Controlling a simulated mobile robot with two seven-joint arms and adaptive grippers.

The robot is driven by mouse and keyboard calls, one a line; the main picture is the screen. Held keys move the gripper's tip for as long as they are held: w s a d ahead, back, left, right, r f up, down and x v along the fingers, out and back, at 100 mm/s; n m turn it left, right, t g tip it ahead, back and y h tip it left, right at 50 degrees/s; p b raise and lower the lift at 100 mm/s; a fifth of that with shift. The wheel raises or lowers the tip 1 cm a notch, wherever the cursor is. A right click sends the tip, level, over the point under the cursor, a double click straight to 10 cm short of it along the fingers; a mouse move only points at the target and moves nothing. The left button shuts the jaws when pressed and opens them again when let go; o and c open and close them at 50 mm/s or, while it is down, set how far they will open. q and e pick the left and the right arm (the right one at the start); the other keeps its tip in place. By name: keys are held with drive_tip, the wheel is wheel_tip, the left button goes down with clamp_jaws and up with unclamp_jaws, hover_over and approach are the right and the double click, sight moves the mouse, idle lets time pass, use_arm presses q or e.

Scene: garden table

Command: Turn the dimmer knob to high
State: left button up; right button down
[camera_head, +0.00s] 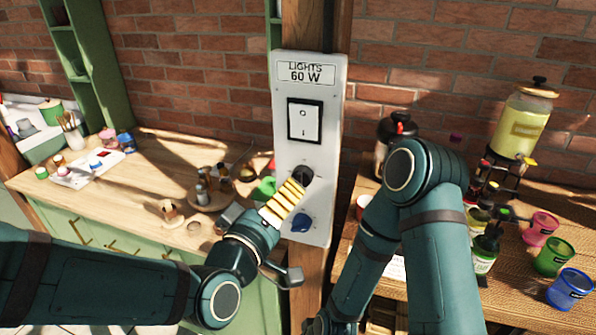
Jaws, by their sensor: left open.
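A white wall panel (283,130) labelled "LIGHTS 60 W" is fixed to a wooden post. It carries a black-framed rocker switch (304,121). Below that is a dark round knob-like part (304,175), and a blue knob (300,223) sits near the panel's bottom. My left gripper (291,190) reaches up from the lower left in front of the panel. Its yellow-striped end is at the dark round part and partly covers it. The gripper is open; I cannot tell whether it touches anything. My right arm bends down at the right, and its gripper is out of view.
A wooden counter (150,170) with small jars and boards is at the left. A wooden table (520,205) at the right holds a drink dispenser (525,120), bottles, and pink (540,228), green (553,257) and blue (571,289) cups. A brick wall stands behind.

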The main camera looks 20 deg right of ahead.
sight(297, 180)
use_arm(q)
drive_tip(key=x, duration=0.7)
drive_tip(key=shift+w+d, duration=0.1)
drive_tip(key=c, duration=1.2)
